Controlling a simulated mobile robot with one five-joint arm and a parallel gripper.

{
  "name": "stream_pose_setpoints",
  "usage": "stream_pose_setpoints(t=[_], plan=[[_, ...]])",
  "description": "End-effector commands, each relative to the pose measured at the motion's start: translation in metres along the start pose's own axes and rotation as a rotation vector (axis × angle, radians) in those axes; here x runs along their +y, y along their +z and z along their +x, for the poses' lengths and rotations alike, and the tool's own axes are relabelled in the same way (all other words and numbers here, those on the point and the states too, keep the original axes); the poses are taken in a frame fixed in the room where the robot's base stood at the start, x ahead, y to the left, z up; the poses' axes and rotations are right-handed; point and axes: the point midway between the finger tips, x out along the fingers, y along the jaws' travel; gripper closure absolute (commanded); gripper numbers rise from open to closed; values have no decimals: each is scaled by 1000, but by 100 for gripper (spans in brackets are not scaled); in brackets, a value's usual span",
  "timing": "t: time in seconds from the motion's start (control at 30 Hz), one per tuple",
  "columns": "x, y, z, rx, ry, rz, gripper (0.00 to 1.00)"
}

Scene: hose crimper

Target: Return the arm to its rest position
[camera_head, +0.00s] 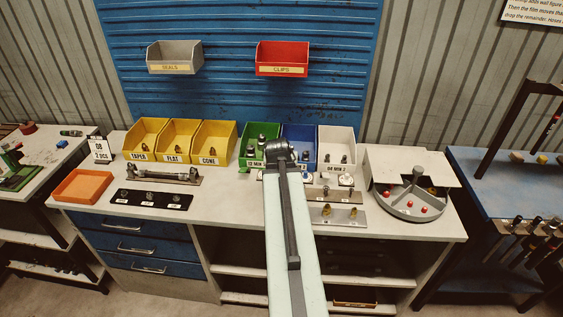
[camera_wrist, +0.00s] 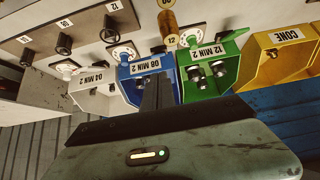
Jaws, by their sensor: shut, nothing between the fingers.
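My arm reaches forward from the bottom middle of the head view over the workbench (camera_head: 225,203). Its far end is a dark joint in front of the green bin (camera_head: 258,140) and the blue bin (camera_head: 300,138). The fingers themselves cannot be made out there. In the wrist view my gripper (camera_wrist: 158,90) shows as dark fingers, shut and empty. It stands out in front of the blue bin, which also shows there upside down (camera_wrist: 135,92), with the green bin (camera_wrist: 225,75) beside it. I cannot tell whether the fingers touch anything.
Yellow bins (camera_head: 183,148) stand left of the green bin and a white bin (camera_head: 337,143) right of the blue one. A round grey tray (camera_head: 408,207) is at the bench's right. An orange tray (camera_head: 82,186) is at left. Bare benchtop lies along the front edge.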

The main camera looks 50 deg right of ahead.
Motion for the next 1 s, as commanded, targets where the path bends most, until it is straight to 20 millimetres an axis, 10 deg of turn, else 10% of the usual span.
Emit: stream_pose_setpoints(t=[0.3,0.53,0.8,1.0], plan=[[-18,2,-2,0,-17,-20,100],[-178,39,-33,-4,-179,-201,100],[-352,175,-119,-174,-363,-506,100],[-392,298,-192,-411,-408,-790,100]])
